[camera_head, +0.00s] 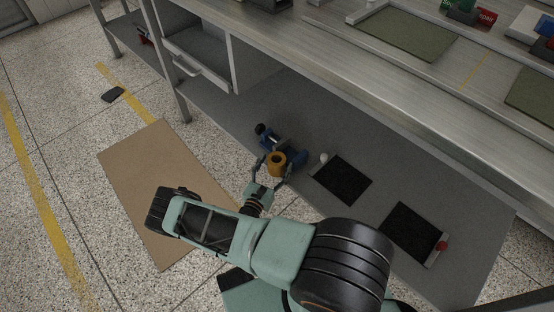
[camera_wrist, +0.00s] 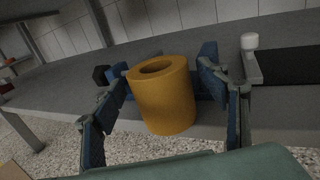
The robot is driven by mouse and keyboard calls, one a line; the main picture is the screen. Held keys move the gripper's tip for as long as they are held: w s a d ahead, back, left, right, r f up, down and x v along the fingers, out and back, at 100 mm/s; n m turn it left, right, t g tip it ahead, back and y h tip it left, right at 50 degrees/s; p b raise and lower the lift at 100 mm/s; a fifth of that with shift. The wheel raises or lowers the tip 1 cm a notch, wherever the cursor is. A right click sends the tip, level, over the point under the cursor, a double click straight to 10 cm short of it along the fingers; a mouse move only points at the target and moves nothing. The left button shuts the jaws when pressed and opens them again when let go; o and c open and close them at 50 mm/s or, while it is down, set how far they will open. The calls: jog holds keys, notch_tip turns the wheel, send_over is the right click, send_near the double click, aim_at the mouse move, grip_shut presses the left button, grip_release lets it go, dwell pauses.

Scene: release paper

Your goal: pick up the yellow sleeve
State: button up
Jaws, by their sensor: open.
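The yellow sleeve (camera_head: 276,163) is a short, hollow orange-yellow cylinder at the lower shelf of the bench. In the wrist view the sleeve (camera_wrist: 163,97) stands slightly tilted between my fingers, with its open top showing. My gripper (camera_head: 275,172) reaches in at the shelf's front edge. In the wrist view my gripper (camera_wrist: 165,85) is open, one blue-padded finger on each side of the sleeve. The left pad is close to the sleeve; I cannot tell whether it touches. A gap shows at the right pad. The sleeve's underside is hidden.
A blue and black device (camera_head: 268,137) is behind the sleeve on the grey shelf (camera_head: 225,112). A black pad (camera_head: 343,180) with a white knob (camera_head: 323,157) lies to the right, then another pad (camera_head: 412,232) with a red knob (camera_head: 442,246). The bench top (camera_head: 330,50) overhangs the shelf.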

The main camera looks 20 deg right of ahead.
jog(key=c, duration=1.4)
